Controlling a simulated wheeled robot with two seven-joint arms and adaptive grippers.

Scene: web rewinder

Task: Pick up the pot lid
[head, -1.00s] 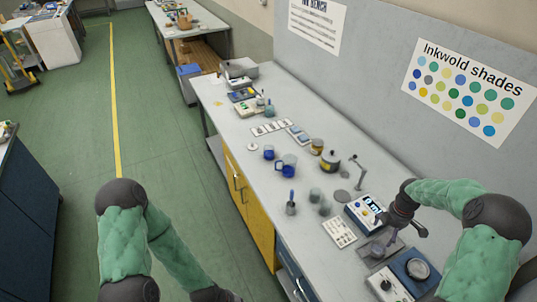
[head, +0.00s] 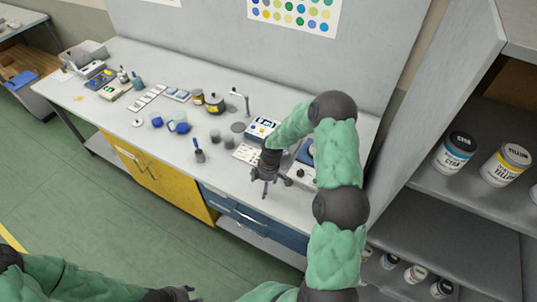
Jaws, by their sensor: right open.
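A small dark pot (head: 214,106) with a yellow band stands on the bench, left of the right gripper and farther back. A dark pot lid (head: 214,97) with a small knob appears to sit on top of it. My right gripper (head: 264,190) is open and empty, pointing down near the bench's front edge, well apart from the pot. My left gripper (head: 176,294) shows only partly at the bottom edge; its fingers are not clear.
A flat grey disc (head: 238,127) lies right of the pot, near a metal stand (head: 240,100). A yellow-banded tin (head: 197,97), blue mugs (head: 178,123) and a cup with a tool (head: 199,153) stand nearby. A shelf unit with paint cans (head: 455,152) rises at right.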

